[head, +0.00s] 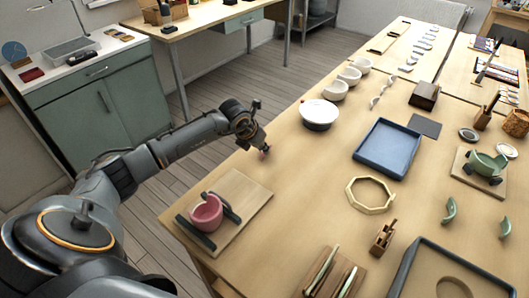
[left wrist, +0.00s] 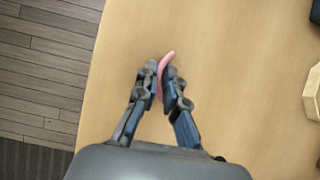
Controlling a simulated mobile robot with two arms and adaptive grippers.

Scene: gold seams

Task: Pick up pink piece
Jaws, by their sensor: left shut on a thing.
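The pink piece (left wrist: 167,59) is a small curved shard held between the fingertips of my left gripper (left wrist: 161,85) in the left wrist view. My left gripper is shut on it. In the head view my left gripper (head: 261,147) is low over the table's left edge area, and a bit of the pink piece (head: 264,154) shows at its tips. I cannot tell whether the piece touches the table. A pink cup (head: 205,213) sits on a wooden board (head: 249,203) between dark supports, nearer to me. My right gripper is not in view.
The long table (head: 300,185) has free room around the gripper. A white bowl (head: 318,114), a blue tray (head: 377,158) and an octagonal wooden frame (head: 350,190) stand to its right. A green cup (head: 482,163) sits on a board at the far right.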

